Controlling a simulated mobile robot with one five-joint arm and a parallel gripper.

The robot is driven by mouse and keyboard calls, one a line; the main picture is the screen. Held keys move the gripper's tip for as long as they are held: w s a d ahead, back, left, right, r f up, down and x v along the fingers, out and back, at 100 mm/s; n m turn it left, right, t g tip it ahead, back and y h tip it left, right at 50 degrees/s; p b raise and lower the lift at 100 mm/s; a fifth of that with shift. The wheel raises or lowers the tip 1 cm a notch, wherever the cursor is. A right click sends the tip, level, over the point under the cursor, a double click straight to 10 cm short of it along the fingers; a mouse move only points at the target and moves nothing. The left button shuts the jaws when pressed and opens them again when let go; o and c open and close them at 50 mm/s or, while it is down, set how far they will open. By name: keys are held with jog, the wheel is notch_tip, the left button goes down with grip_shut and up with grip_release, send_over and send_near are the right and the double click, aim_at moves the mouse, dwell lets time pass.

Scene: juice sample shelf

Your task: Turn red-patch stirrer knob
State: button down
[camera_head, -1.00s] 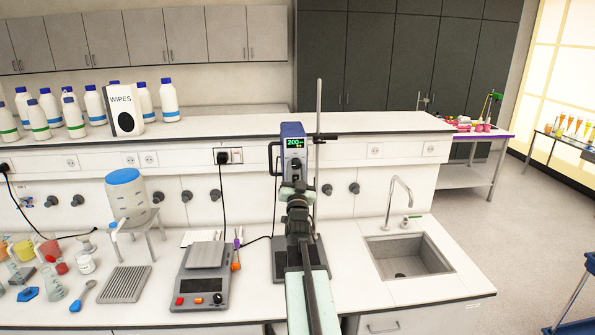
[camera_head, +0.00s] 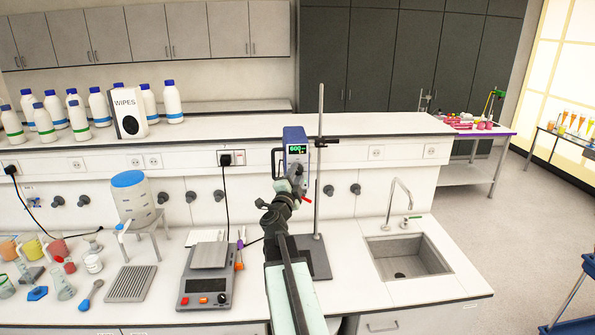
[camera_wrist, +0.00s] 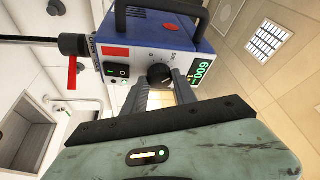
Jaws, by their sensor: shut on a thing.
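The overhead stirrer (camera_head: 292,136) is blue with a dark handle and hangs on an upright rod above the bench. In the wrist view its grey front (camera_wrist: 128,60) carries a red patch (camera_wrist: 115,52), a black rocker switch, a round dark knob (camera_wrist: 160,75) and a green display (camera_wrist: 202,72) that reads 600. My gripper (camera_wrist: 163,88) is shut on the knob, one finger on each side of it. In the head view my gripper (camera_head: 297,180) covers the lower front of the stirrer and hides the knob.
A metal rod (camera_head: 320,150) with a red clamp lever (camera_wrist: 72,75) stands beside the stirrer. A balance (camera_head: 207,280) and a tank (camera_head: 130,195) stand to the left, a sink (camera_head: 410,258) to the right. White bottles (camera_head: 172,102) line the upper shelf.

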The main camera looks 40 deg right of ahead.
jog(key=shift+r+m+g+p, duration=0.15)
jog(key=shift+m+g+p, duration=0.15)
jog(key=shift+m+p, duration=0.75)
jog(key=shift+m+y, duration=0.3)
jog(key=shift+m, duration=0.15)
jog(key=c, duration=1)
grip_release()
jog(key=b+v, duration=0.1)
jog(key=v, duration=0.6)
jog(key=shift+s+a, duration=0.15)
jog(key=shift+a, duration=0.25)
